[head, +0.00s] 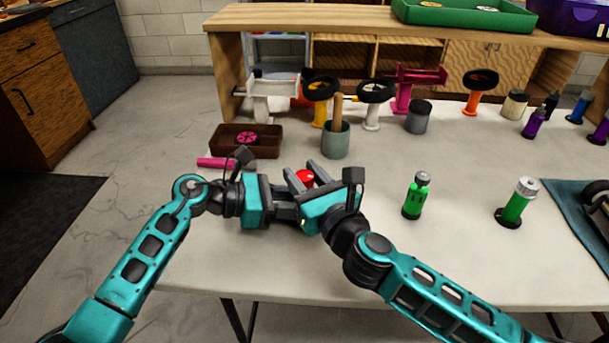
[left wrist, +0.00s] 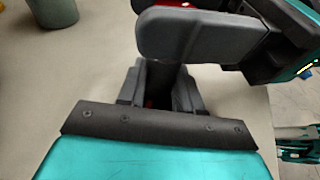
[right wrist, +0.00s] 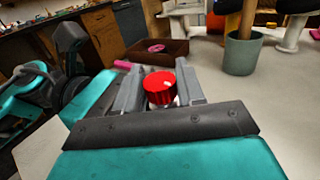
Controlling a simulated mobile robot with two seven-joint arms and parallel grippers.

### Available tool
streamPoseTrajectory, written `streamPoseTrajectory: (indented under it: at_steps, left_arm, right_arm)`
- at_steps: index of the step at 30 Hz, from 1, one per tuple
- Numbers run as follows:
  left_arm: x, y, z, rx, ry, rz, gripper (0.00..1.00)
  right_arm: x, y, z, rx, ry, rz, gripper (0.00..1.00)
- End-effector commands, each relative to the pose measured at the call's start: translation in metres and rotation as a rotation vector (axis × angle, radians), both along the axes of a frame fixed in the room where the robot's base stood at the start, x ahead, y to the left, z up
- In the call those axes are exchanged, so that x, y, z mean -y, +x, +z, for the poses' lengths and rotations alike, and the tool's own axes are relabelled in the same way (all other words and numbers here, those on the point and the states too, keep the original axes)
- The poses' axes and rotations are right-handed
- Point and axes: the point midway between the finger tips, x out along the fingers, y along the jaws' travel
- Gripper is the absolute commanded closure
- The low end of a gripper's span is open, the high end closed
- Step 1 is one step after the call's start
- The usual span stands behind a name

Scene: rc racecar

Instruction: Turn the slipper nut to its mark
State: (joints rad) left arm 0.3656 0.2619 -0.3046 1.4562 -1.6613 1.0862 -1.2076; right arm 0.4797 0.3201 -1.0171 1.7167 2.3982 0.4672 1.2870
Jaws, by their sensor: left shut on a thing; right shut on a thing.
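The slipper nut appears as a red ribbed round cap (head: 304,176) near the middle of the table. It also shows in the right wrist view (right wrist: 160,88), between the two grey fingers of my right gripper (right wrist: 160,95), which is shut on it. My left gripper (head: 288,208) reaches in from the left, just below the right one in the head view. In the left wrist view its fingers (left wrist: 160,85) are shut on a dark part. That part is mostly hidden behind the right gripper's fingers crossing above. No mark on the nut can be made out.
Behind the grippers are a brown tray (head: 224,150) with a pink wheel, a pink bar (head: 216,163) and a grey-green cup (head: 335,146). Green bottles (head: 417,196) (head: 517,203) stand to the right. The front of the table is clear.

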Motion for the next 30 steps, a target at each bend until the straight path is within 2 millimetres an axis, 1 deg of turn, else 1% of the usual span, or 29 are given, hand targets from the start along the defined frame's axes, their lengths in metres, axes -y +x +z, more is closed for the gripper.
streamPoseTrajectory:
  at_steps: [1, 6, 10, 15, 24, 25, 30]
  left_arm:
    - [0.0005, -0.0004, 0.0, -0.001, -0.001, -0.002, 0.93]
    - [0.0006, -0.0005, 0.0001, -0.002, -0.002, -0.001, 0.93]
    - [0.0008, -0.0006, 0.0, -0.002, -0.002, -0.002, 0.93]
    - [0.0008, -0.0006, 0.0, -0.001, -0.002, -0.003, 0.93]
    - [0.0007, -0.0005, 0.0, -0.001, -0.001, -0.002, 0.93]
    - [0.0007, -0.0005, -0.0001, -0.001, 0.0, -0.002, 0.93]
    - [0.0006, -0.0004, 0.0, -0.001, 0.0, -0.002, 0.93]
  right_arm:
    - [-0.003, -0.0023, -0.0003, -0.005, 0.009, -0.045, 0.92]
    - [-0.0025, -0.0017, -0.0005, -0.007, 0.008, -0.197, 0.92]
    - [-0.0017, -0.0009, 0.0003, -0.004, 0.005, -0.277, 0.92]
    - [0.0, -0.0005, 0.0001, -0.003, 0.001, -0.325, 0.92]
    - [0.0004, -0.0003, 0.0, -0.002, 0.0, -0.328, 0.92]
    - [0.0004, -0.0003, 0.0, -0.002, 0.0, -0.328, 0.6]
    - [0.0005, -0.0004, -0.0001, -0.003, -0.001, -0.328, 0.44]
